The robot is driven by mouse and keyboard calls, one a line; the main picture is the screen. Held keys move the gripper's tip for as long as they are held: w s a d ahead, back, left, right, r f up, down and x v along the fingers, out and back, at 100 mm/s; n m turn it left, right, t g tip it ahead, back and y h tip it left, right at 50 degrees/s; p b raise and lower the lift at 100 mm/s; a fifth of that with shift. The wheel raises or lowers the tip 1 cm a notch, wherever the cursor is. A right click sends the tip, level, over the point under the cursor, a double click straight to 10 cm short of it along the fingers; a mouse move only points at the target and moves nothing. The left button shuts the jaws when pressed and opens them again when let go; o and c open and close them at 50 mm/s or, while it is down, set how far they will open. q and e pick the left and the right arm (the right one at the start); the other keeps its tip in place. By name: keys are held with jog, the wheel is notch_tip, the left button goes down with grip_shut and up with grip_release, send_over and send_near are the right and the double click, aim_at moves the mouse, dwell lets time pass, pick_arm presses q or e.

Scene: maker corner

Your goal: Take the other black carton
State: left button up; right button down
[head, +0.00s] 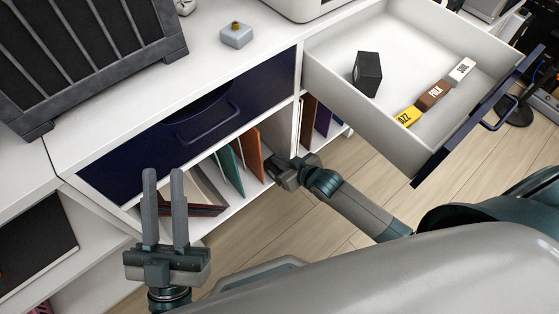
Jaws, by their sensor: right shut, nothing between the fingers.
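A black carton (367,74) stands in the open white drawer (450,42) at the upper right, near the drawer's left wall. No second black carton can be made out. My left gripper (164,172) is at the lower left, in front of the dark blue closed drawer and the shelf below it. Its two fingers point up with a clear gap and nothing between them. My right gripper (279,168) is shut and empty at the front of the lower shelf, below and left of the open drawer. Its fingertips are hard to make out.
Yellow (408,117), brown (433,95) and white (462,70) labelled blocks lie in a row along the open drawer's right part. The blue drawer front (475,120) has a handle. Upright records (248,152) fill the lower shelf. A small grey box (236,36) sits on the top.

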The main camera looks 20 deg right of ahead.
jog(key=shift+r+p, duration=0.35)
jog(key=shift+p, duration=0.15)
jog(key=shift+s+d, duration=0.1)
jog(key=shift+s, duration=0.25)
pick_arm(q)
notch_tip(320, 180, up, 3)
jog(key=shift+s+a+p, duration=0.1)
jog(key=shift+s+p, duration=0.05)
jog(key=shift+p, duration=0.75)
pick_arm(e)
jog(key=s+d, duration=0.4)
jog(key=s, duration=0.6)
jog(key=shift+s, duration=0.4)
